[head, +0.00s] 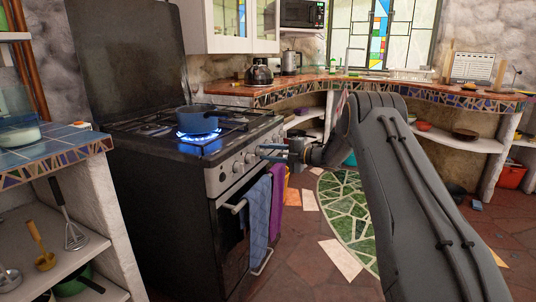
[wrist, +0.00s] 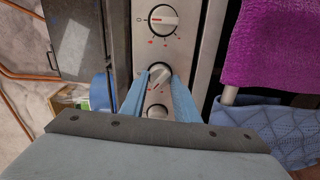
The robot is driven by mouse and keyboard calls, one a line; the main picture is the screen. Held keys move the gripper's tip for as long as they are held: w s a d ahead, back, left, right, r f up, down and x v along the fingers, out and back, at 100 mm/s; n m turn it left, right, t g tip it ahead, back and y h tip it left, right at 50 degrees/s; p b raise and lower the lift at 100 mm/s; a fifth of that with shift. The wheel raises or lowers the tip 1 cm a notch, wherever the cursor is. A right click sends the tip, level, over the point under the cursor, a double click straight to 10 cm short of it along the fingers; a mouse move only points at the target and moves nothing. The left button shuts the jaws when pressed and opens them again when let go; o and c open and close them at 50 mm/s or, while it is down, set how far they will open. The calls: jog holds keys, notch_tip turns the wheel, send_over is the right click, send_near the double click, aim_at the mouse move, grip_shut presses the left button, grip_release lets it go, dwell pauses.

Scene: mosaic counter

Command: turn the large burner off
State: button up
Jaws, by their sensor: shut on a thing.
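The black stove (head: 160,200) has a blue pot (head: 198,118) on a front burner. A blue flame (head: 190,137) is lit beneath the pot. A row of silver knobs runs along the stove's front panel (head: 235,160). My gripper (head: 261,152) reaches the panel from the right. In the wrist view, the blue fingers of my gripper (wrist: 160,84) are shut on one knob (wrist: 158,73), whose grip bar is tilted. The fingers and palm hide part of the panel.
Another knob (wrist: 163,19) with red marks sits above the gripped one in the wrist view, and one more (wrist: 157,110) lies below. A blue towel (head: 257,220) and a purple towel (head: 279,200) hang on the oven rail (head: 234,207). Open floor lies to the right.

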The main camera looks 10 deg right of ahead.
jog(key=m, duration=0.5)
jog(key=shift+f+g, duration=0.15)
jog(key=shift+g, duration=0.15)
jog(key=shift+m+y+b, duration=0.3)
jog(key=shift+m+b, duration=0.05)
jog(key=shift+m, duration=1.85)
jog(key=shift+c, duration=0.2)
jog(key=shift+f, duration=0.1)
jog(key=o, duration=1)
jog(key=shift+o, duration=0.4)
jog(key=shift+d+r, duration=0.1)
jog(key=shift+r, duration=0.1)
jog(key=v, duration=0.7)
jog(key=shift+s+d+p, duration=0.25)
jog(key=shift+d+p, duration=0.05)
jog(key=shift+p, duration=0.15)
